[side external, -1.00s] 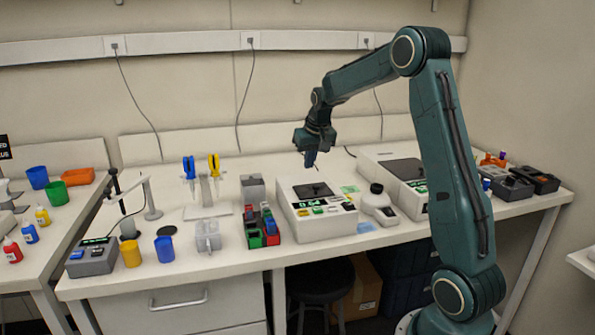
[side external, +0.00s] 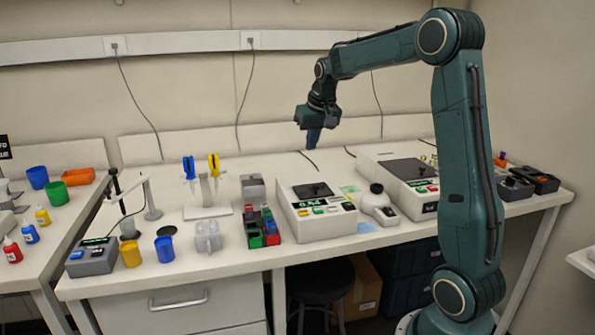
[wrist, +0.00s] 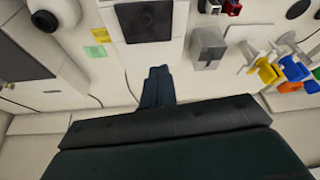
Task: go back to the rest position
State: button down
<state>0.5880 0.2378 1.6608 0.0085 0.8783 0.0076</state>
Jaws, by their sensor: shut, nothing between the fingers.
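My gripper (side external: 312,140) hangs in the air above the back part of the bench, pointing down, behind and above the white shaker device (side external: 318,222) with the dark square top. In the wrist view my gripper (wrist: 158,72) shows as two dark fingers lying together, with nothing between them. The shaker's dark plate also shows ahead of the fingers in the wrist view (wrist: 150,20). The gripper touches nothing.
A second shaker (side external: 410,183) stands to the right, with a white flask-shaped device (side external: 377,205) between. The air around my gripper is clear.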

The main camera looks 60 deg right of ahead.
jog(key=s+a+r+n+t, duration=0.1)
jog(key=s+a+r+n, duration=0.1)
jog(key=s+a, duration=0.5)
jog(key=s+a+r+n, duration=0.1)
jog(key=s+a+r, duration=0.1)
jog(key=a, duration=0.8)
jog(key=s+a+f+n+y, duration=0.1)
jog(key=s+a+f+n, duration=0.1)
jog(key=s+a, duration=0.3)
jog(key=s+a+f+n+t+y, duration=0.1)
jog(key=s+a+f+n, duration=0.1)
jog(key=s+a, duration=0.3)
jog(key=s, duration=0.4)
jog(key=shift+a+f, duration=0.2)
jog(key=shift+f, duration=0.05)
